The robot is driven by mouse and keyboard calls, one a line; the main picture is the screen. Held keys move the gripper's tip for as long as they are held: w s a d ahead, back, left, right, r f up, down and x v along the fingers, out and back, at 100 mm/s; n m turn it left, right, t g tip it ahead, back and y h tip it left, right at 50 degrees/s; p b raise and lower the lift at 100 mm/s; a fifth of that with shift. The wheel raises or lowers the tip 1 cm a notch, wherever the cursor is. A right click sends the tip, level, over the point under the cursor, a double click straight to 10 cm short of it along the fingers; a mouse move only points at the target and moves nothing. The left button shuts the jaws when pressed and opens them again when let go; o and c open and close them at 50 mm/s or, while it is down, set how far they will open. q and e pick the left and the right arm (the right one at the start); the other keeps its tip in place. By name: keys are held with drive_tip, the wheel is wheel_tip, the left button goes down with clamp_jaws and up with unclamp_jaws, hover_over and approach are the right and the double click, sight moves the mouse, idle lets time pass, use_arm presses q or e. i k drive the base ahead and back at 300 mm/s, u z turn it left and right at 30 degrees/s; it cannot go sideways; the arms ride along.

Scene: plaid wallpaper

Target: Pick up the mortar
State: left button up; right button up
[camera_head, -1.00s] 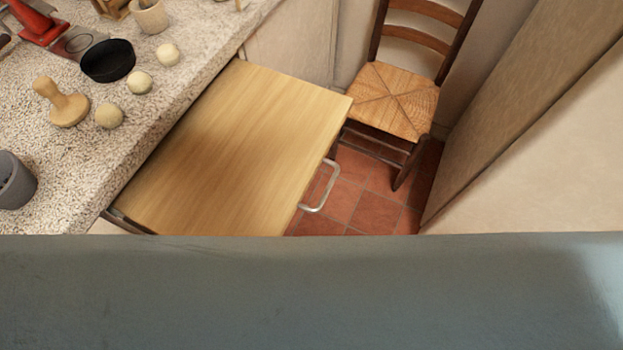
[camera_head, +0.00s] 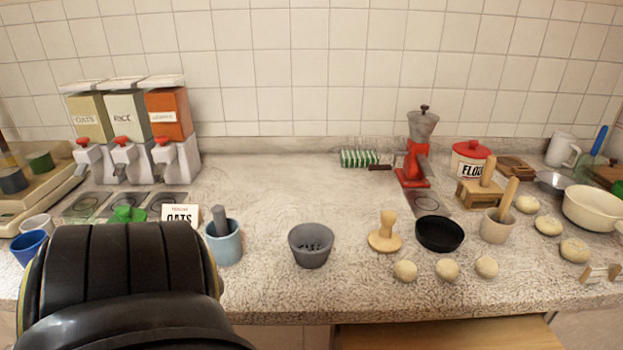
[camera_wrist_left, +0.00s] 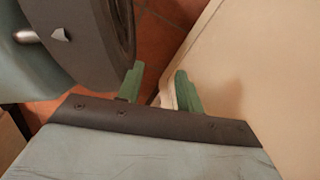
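Several mortar-like vessels stand upright on the counter in the head view. A grey bowl (camera_head: 311,248) with dark bits inside stands near the middle. To its left is a light blue cup (camera_head: 226,247) with a grey pestle (camera_head: 217,219) leaning in it. At the right is a beige cup (camera_head: 495,229) with a wooden pestle (camera_head: 508,197). I cannot tell which one is the task's mortar. In the left wrist view my left gripper (camera_wrist_left: 158,88) has its two green fingers apart with nothing between them, above the tiled floor and beside a pale panel. My right gripper is in no view.
Near the bowl are a wooden stamp (camera_head: 384,234), a black dish (camera_head: 439,234) and several dough balls (camera_head: 446,269). Dispensers (camera_head: 130,140) and a red grinder (camera_head: 414,165) stand behind. The counter (camera_head: 270,185) behind the bowl is clear. My own black arm part covers the lower left.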

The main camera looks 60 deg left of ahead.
sight(310, 244)
drive_tip(key=u, duration=1.95)
